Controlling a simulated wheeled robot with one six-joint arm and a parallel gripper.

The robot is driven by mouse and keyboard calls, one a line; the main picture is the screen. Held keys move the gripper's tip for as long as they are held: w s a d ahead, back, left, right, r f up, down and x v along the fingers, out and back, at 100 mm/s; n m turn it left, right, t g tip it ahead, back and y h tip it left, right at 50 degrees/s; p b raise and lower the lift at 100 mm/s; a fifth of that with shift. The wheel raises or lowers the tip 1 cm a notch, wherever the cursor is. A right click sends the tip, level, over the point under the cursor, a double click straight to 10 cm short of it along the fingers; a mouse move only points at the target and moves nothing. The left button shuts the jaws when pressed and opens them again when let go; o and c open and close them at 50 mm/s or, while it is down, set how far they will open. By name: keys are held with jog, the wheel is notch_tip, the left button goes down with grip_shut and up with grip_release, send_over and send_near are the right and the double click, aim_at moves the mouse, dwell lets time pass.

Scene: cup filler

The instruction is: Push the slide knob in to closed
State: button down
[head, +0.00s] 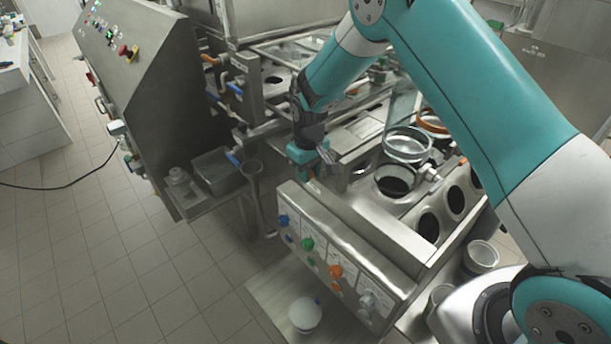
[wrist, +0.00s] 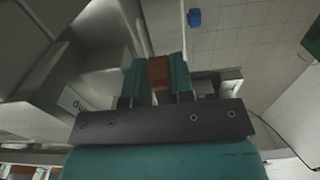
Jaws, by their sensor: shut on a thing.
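My gripper shows in the head view (head: 312,160) at the left end of the cup filler's top, just above and behind the front panel. In the wrist view my gripper (wrist: 159,75) has its two teal fingers closed on a brown-orange block (wrist: 159,73), which looks like the slide knob. The fingers touch it on both sides. In the head view my gripper and wrist largely hide the knob, and I cannot tell how far in the slide sits.
The front panel (head: 345,250) carries blue (head: 284,220), green (head: 307,243) and orange (head: 335,271) knobs. A glass cylinder (head: 408,143) and dark round openings lie to the right. A steel control cabinet (head: 150,90) stands at the left.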

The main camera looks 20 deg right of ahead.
jog(key=shift+w+d, duration=0.1)
jog(key=shift+d, duration=0.1)
jog(key=c, duration=1)
grip_release()
jog(key=shift+d, duration=0.1)
